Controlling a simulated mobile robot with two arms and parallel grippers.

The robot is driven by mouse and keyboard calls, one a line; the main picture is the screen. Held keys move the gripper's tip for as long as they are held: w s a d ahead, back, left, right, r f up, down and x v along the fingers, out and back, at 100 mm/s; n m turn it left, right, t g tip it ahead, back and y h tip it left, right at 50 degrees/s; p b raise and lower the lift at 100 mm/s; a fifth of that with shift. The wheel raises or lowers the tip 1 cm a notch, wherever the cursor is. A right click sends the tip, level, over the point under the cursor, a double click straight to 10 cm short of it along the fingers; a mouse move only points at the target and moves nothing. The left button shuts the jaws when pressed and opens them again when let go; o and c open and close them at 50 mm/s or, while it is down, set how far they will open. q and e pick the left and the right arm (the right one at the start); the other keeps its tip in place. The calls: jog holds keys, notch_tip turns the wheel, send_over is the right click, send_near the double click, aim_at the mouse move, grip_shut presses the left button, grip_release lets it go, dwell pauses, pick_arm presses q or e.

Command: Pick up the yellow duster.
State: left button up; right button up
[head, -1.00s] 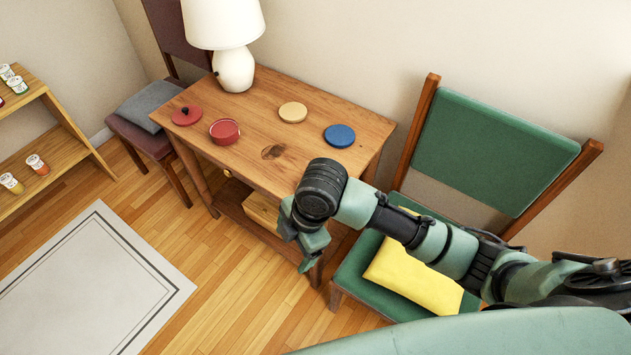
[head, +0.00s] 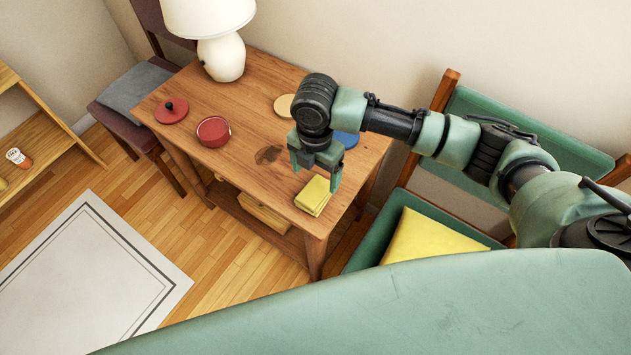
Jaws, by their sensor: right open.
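The yellow duster (head: 313,196) lies folded on the wooden table (head: 230,175) near its front right corner. My right gripper (head: 315,172) is open and points down just behind and above the duster in the head view. Its fingers are apart with nothing held between them. The far edge of the duster is close to the fingers, and I cannot tell how large the height gap is. My left gripper is not in view.
The table also holds a lamp (head: 222,55), a red bowl (head: 213,131), a red lid (head: 171,110), a tan disc (head: 284,105) and a blue disc (head: 347,139) partly behind my gripper. A green chair with a yellow cushion (head: 430,238) stands at right.

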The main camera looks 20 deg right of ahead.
aim_at(316, 191)
jog(key=f, duration=0.1)
jog(key=s+f, duration=0.1)
jog(key=f, duration=0.1)
jog(key=shift+a+f+p, duration=0.1)
jog(key=shift+p, duration=0.2)
notch_tip(316, 191, down, 2)
jog(key=shift+f, duration=0.5)
jog(key=c, duration=1.4)
jog(key=shift+c, duration=0.2)
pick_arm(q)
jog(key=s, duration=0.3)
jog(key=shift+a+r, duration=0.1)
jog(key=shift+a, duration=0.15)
pick_arm(e)
notch_tip(316, 191, up, 20)
jog(key=shift+r, duration=0.1)
